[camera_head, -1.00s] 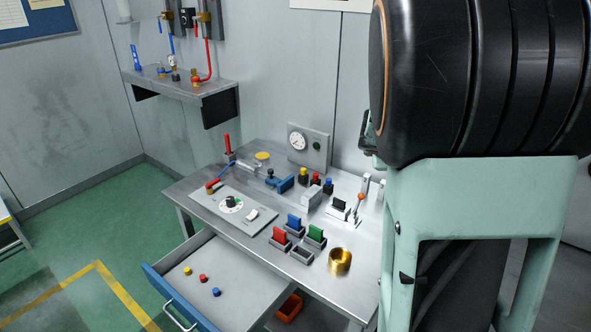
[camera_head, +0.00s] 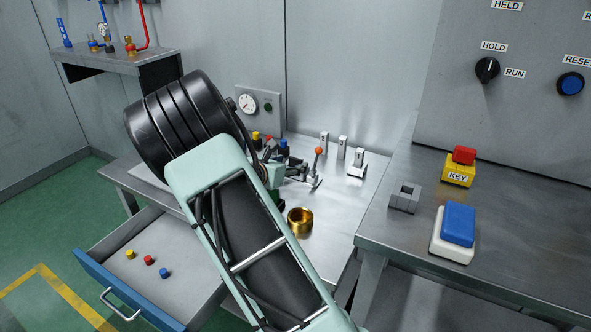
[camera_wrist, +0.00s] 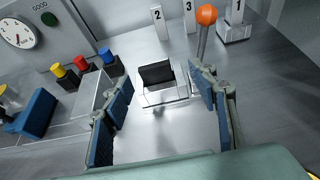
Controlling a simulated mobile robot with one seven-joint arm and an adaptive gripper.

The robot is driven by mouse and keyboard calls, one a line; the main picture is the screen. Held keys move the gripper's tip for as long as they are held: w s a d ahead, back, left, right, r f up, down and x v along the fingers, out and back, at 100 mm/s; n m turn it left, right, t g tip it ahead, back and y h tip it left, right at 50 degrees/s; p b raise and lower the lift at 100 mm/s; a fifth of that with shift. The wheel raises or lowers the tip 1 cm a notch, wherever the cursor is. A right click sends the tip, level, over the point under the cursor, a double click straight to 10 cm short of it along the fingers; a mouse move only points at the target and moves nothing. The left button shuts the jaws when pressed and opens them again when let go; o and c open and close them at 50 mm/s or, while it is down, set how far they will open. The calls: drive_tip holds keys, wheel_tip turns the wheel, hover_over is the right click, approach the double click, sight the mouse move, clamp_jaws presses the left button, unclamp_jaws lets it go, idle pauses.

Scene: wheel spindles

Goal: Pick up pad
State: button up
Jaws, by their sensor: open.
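What looks like the pad is a small black block (camera_wrist: 157,74) standing in a pale metal holder (camera_wrist: 166,96) on the workbench, in the wrist view. My gripper (camera_wrist: 162,84) is open, with its blue-lined fingers left and right of the holder in the picture. The black block shows between the fingers and a little beyond them, and I see no contact. In the head view my gripper (camera_head: 296,171) is over the bench, and my arm hides much of the area, so I cannot make out the block there.
An orange-ball lever (camera_wrist: 206,16) stands close to the right finger. Numbered posts (camera_wrist: 160,24) are behind. Red, yellow and blue plugs (camera_wrist: 82,64) are at left. A brass ring (camera_head: 300,221) sits nearer on the bench. An open drawer (camera_head: 185,262) juts out.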

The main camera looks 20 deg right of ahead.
sight(295, 160)
drive_tip(key=shift+w+a+b+x, duration=0.1)
drive_tip(key=shift+b+x, duration=0.05)
drive_tip(key=shift+x, duration=0.9)
drive_tip(key=shift+w+a+b+x, duration=0.1)
drive_tip(key=shift+w+b+x, duration=0.1)
drive_tip(key=shift+x, duration=0.8)
drive_tip(key=shift+w+b+x, duration=0.1)
drive_tip(key=shift+b+x, duration=0.05)
drive_tip(key=shift+x, duration=0.9)
drive_tip(key=shift+r, duration=0.1)
drive_tip(key=shift+c, duration=0.5)
drive_tip(key=c, duration=1.2)
drive_tip(key=shift+r, duration=0.1)
